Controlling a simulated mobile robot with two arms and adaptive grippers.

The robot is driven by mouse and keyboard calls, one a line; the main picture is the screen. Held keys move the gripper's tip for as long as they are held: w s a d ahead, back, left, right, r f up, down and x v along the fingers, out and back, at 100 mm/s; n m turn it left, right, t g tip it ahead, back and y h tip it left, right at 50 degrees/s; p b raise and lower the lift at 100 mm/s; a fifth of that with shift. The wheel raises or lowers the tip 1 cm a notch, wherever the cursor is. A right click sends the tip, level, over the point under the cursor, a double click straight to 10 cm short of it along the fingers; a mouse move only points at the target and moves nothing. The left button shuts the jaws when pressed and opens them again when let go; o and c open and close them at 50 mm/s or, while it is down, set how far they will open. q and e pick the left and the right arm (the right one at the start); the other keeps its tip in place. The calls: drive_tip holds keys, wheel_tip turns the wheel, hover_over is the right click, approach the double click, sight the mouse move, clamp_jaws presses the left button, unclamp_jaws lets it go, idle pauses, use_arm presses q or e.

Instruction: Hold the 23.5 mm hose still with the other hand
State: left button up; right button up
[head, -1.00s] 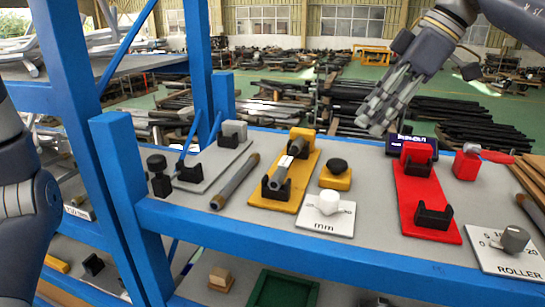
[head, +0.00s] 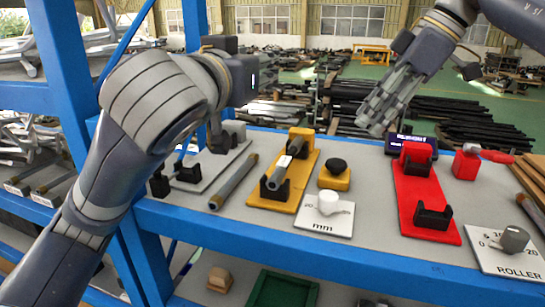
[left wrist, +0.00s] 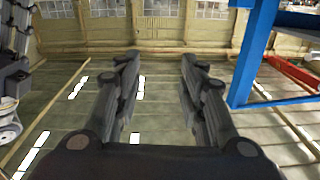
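A grey hose (head: 284,163) with a pale label lies in the yellow stand (head: 283,192) on the shelf. Another grey-brown hose (head: 233,182) lies on the bare shelf left of it. I cannot read which one is 23.5 mm. My left arm reaches over the shelf's left end; its fingers are mostly hidden in the head view. In the left wrist view my left gripper (left wrist: 160,62) is open with nothing between its fingers. My right gripper (head: 377,122) hangs above the back of the shelf, apart from the hoses; its finger gap is not clear.
A blue post frame (head: 90,120) stands at the left. The shelf also holds a grey stand (head: 208,168), a yellow block with a black knob (head: 335,174), a white mm dial plate (head: 325,221), a red stand (head: 428,196) and a ROLLER dial plate (head: 506,252).

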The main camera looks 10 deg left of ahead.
sight(289, 154)
use_arm(q)
drive_tip(key=s+d+f+g, duration=0.1)
drive_tip(key=f, duration=0.3)
drive_tip(key=s+d+f+g, duration=0.1)
drive_tip(key=f, duration=0.4)
drive_tip(key=s+d+f+g, duration=0.2)
drive_tip(key=f, duration=0.2)
drive_tip(key=shift+f, duration=0.5)
drive_tip(key=x, duration=1)
drive_tip(key=shift+w+d+f, duration=0.1)
drive_tip(key=shift+w+f, duration=0.05)
drive_tip(key=shift+w, duration=0.1)
clamp_jaws()
